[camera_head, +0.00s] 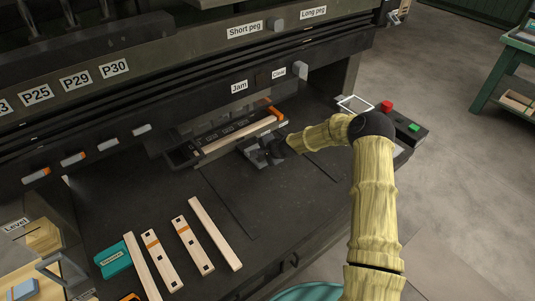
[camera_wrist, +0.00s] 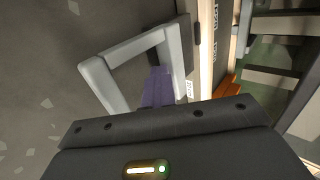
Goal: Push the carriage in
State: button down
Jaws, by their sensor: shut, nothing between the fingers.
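The carriage (camera_head: 182,158) is a dark, long tray at the front of the machine, below the "Jam" and "Clear" labels. It holds a pale wooden slat (camera_head: 238,135) with an orange piece (camera_head: 274,112) at its right end. My gripper (camera_head: 262,152) is at the near side of the carriage, low over the dark table. In the wrist view a grey U-shaped handle (camera_wrist: 96,82) stands out beside the pale slat edge, and my shut, purple-looking fingers (camera_wrist: 158,88) are by it. I cannot tell whether they touch it.
Several wooden slats (camera_head: 215,233) lie on the dark table at the lower left, beside a teal block (camera_head: 113,260). A red button (camera_head: 386,106) and a green button (camera_head: 413,127) sit on a box at the right, near a white frame (camera_head: 355,104). The table's middle is clear.

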jog(key=shift+w+d+r, duration=0.3)
jog(key=shift+w, duration=0.15)
jog(key=shift+d, duration=0.1)
jog(key=shift+r, duration=0.1)
jog(key=shift+d+r+p, duration=0.3)
jog(key=shift+r+p, duration=0.05)
jog(key=shift+r, duration=0.05)
jog(key=s+a+f+p+v, duration=0.1)
jog(key=p+v, duration=0.1)
jog(key=v, duration=0.7)
jog(key=shift+s+p, duration=0.3)
jog(key=shift+p, duration=0.05)
jog(key=shift+a, duration=0.1)
